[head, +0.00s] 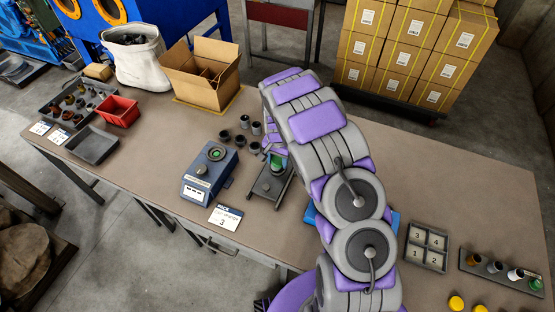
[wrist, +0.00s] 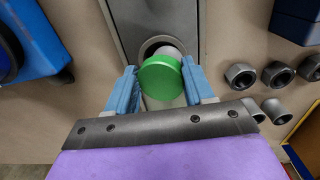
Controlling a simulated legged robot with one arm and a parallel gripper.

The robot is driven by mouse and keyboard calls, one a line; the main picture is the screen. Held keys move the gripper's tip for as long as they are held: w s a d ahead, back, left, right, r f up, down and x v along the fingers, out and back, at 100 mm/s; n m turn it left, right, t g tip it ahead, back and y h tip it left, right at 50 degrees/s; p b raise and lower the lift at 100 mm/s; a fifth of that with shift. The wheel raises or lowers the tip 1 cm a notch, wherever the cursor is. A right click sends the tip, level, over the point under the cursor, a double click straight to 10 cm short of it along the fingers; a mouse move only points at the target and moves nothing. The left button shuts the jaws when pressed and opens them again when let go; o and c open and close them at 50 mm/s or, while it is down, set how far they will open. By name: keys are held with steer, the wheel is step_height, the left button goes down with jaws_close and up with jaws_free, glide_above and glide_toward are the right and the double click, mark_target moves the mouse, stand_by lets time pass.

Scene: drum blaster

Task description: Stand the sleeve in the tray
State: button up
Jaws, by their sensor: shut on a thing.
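My gripper (wrist: 160,82) has its blue fingers on either side of a green round-topped piece (wrist: 160,76) with a pale shaft, and is shut on it. The piece is over a dark grey ring-shaped sleeve (wrist: 149,45) on a grey metal stand (wrist: 126,18); I cannot tell how far it sits inside. In the head view the green piece (head: 279,164) shows above the stand (head: 268,187), partly behind my arm. Several loose dark grey sleeves (head: 242,139) stand behind it. An empty shallow grey tray (head: 92,146) lies at the left of the bench.
A blue device (head: 200,184) with a green-centred disc and a card (head: 225,217) marked 3 are left of the stand. A numbered four-compartment tray (head: 427,262) and a rack of coloured parts (head: 503,273) are at right. A red bin (head: 118,111) and open carton (head: 205,85) stand behind.

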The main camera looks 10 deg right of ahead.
steer(key=shift+a+r+p, duration=0.2)
steer(key=shift+r, duration=0.45)
steer(key=shift+a+r+p, duration=0.15)
steer(key=shift+a+r, duration=0.05)
steer(key=shift+r, duration=0.4)
steer(key=shift+d+r+p, duration=0.15)
steer(key=shift+r+p, duration=0.05)
steer(key=shift+r, duration=0.6)
steer(key=shift+d+r+p, duration=0.1)
steer(key=shift+r+p, duration=0.1)
steer(key=shift+r, duration=0.55)
steer(key=shift+a+r+p, duration=0.15)
steer(key=shift+r+p, duration=0.25)
steer(key=shift+r, duration=1.05)
step_height(320, 180, up, 6)
steer(key=p, duration=0.2)
glide_above(277, 160)
steer(key=shift+s+a, duration=0.15)
steer(key=shift+r, duration=0.15)
